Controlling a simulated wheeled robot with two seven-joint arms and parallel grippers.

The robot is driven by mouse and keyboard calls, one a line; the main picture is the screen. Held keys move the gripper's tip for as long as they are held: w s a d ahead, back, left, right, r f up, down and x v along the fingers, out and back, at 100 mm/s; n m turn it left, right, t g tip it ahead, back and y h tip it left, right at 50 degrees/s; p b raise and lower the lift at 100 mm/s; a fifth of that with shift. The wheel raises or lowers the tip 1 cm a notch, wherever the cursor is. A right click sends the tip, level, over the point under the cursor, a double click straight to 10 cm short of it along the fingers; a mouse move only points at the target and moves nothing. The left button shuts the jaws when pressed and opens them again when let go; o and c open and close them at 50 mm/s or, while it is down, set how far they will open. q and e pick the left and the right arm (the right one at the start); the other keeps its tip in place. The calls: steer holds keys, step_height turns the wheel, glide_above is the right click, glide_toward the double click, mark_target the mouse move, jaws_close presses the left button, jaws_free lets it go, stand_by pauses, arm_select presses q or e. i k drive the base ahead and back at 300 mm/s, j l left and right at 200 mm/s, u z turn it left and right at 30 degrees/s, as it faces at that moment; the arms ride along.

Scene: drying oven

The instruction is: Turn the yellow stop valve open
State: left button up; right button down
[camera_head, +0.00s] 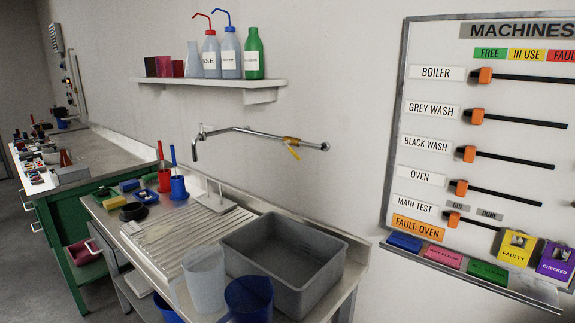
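The yellow stop valve (293,147) sits on the chrome pipe (260,134) that comes out of the wall near the middle of the head view. Its yellow handle hangs off the pipe, slanting down to the right. The pipe runs left to a tap spout (195,147) that points down. No water shows at the spout. Neither of my grippers is in view.
A grey basin (335,262), a frosted cup (204,280) and a blue cup (249,298) stand on the counter below. A shelf (215,83) with bottles hangs above. A machines board (400,150) is on the right wall. Space directly around the valve is clear.

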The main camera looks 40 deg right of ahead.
mark_target(285, 143)
steer(key=i+j+z, duration=0.4)
steer(key=i+j, duration=0.15)
steer(key=i+j+z, duration=0.2)
steer(key=j, duration=0.25)
steer(key=i+j+z, duration=0.15)
steer(key=j, duration=0.25)
steer(key=i+j+z, duration=0.4)
steer(key=i, duration=0.25)
steer(key=i+j+z, duration=0.4)
steer(key=j, duration=0.3)
steer(key=i, duration=0.1)
